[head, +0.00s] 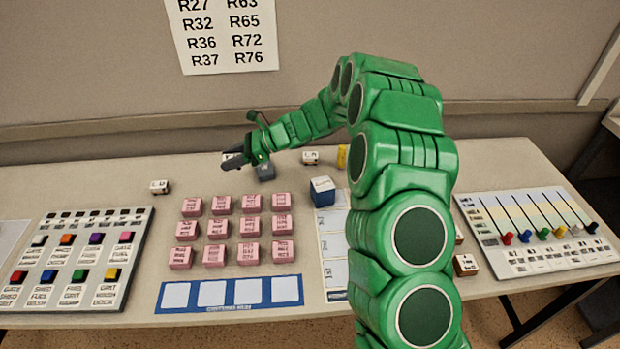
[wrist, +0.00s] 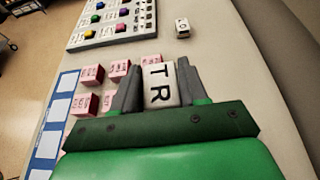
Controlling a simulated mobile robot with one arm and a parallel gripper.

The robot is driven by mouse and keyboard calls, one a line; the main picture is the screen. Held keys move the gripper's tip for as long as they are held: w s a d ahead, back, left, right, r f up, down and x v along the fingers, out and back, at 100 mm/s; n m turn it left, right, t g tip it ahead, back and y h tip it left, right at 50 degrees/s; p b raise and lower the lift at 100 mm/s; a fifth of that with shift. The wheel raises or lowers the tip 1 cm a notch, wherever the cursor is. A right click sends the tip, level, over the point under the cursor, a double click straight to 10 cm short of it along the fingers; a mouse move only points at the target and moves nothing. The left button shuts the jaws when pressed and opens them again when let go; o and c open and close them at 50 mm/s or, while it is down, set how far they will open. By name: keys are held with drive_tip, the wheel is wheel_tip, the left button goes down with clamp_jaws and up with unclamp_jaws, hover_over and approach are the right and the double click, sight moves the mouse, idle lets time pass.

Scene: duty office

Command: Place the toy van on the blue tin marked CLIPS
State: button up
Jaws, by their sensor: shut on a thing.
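My gripper (head: 236,161) is over the back part of the table, left of the blue tin. It is shut on a small white toy van, whose top with the letters T and R shows between the fingers in the wrist view (wrist: 160,85). In the head view the van is mostly hidden by the fingers. A blue tin (head: 323,198) with a white, marked lid stands right of the pink blocks. Its lettering is too small to read. The van is apart from the tin.
Pink blocks (head: 250,203) stand in rows in front of my gripper. Similar small white vehicles stand at the left (head: 160,187) and back (head: 310,157). A blue-grey object (head: 265,172) sits below my wrist. A button panel (head: 80,255) and slider panel (head: 530,232) flank the table.

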drive_tip(key=s+d+r, duration=0.4)
drive_tip(key=s+d, duration=0.4)
drive_tip(key=d, duration=0.5)
drive_tip(key=s+d+r, duration=0.3)
drive_tip(key=s+d, duration=0.6)
drive_tip(key=d, duration=0.4)
hover_over(323, 183)
drive_tip(key=s, duration=0.2)
drive_tip(key=f, duration=0.8)
drive_tip(key=shift+w, duration=0.2)
drive_tip(key=shift+w+f, duration=0.85)
drive_tip(key=shift+f, duration=1.55)
drive_tip(key=shift+f, duration=0.15)
drive_tip(key=o, duration=1)
drive_tip(key=shift+o, duration=0.2)
